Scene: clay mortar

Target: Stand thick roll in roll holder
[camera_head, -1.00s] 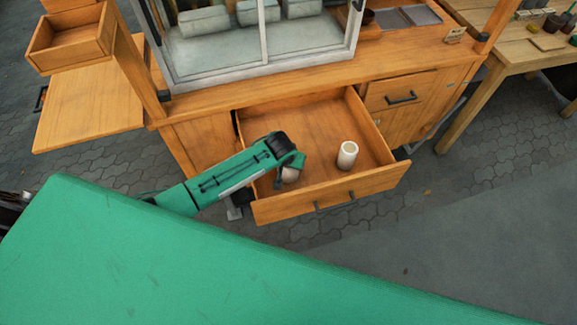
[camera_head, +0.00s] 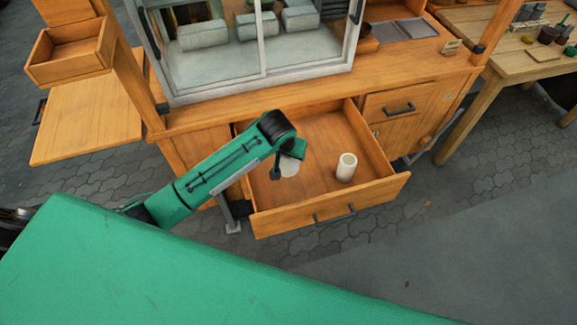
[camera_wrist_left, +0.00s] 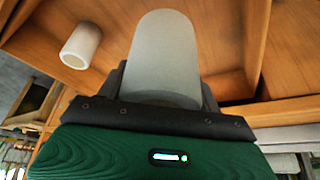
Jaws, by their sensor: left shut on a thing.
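My left gripper (camera_head: 288,158) is shut on a pale, smooth roll, the thick roll (camera_head: 289,168), above the left part of the open drawer. In the left wrist view the thick roll (camera_wrist_left: 164,55) points away from me between the fingers (camera_wrist_left: 163,90), and its near end is hidden by the gripper. A second, slimmer-looking white roll (camera_head: 346,167) with an open top stands upright in the drawer; it also shows in the left wrist view (camera_wrist_left: 82,46). I cannot make out a roll holder. My right gripper is not in view.
The open wooden drawer (camera_head: 322,209) juts out from the cart below the worktop (camera_head: 320,88). A glass-fronted cabinet (camera_head: 262,45) stands on the worktop. A wooden box (camera_head: 68,73) is at the upper left. A side table (camera_head: 510,55) stands at the right.

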